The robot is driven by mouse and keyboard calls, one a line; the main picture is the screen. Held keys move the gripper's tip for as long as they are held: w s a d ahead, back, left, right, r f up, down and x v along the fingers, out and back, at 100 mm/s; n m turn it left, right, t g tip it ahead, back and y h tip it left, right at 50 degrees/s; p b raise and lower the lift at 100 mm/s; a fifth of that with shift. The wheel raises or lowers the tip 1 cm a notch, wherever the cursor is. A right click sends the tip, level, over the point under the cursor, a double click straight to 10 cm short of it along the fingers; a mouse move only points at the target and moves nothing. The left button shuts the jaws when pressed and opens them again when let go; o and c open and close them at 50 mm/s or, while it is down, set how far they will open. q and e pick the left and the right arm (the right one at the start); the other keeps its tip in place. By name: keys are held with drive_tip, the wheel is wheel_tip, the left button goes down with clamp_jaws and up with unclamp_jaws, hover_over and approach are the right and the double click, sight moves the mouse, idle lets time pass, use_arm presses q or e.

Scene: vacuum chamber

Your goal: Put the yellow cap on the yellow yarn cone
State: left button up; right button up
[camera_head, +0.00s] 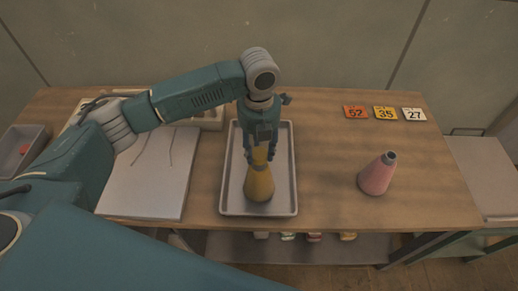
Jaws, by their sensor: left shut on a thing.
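The yellow yarn cone (259,187) stands upright on a grey metal tray (288,207) near the middle of the table. My left gripper (261,158) comes down from above, right over the cone's tip, with its fingers pointing down. It is shut on a yellow piece (260,154) that looks like the yellow cap, at or just above the top of the cone. The fingers partly hide the cone's tip, so I cannot tell whether cap and cone touch. My right gripper is out of view.
A pink cone (377,175) with a dark tip stands on the table at the right. Number cards, including a yellow one (385,113), lie at the back right. A white board (150,180) lies left of the tray, and a grey bin (24,146) sits at far left.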

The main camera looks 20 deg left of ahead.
use_arm(q)
drive_tip(key=shift+f, duration=0.1)
drive_tip(key=shift+f+b, duration=0.35)
drive_tip(key=shift+f, duration=1.1)
drive_tip(key=o, duration=0.9)
drive_tip(key=shift+r, duration=0.15)
drive_tip(key=shift+r, duration=0.25)
wheel_tip(320, 180, up, 11)
drive_tip(key=shift+r, duration=0.15)
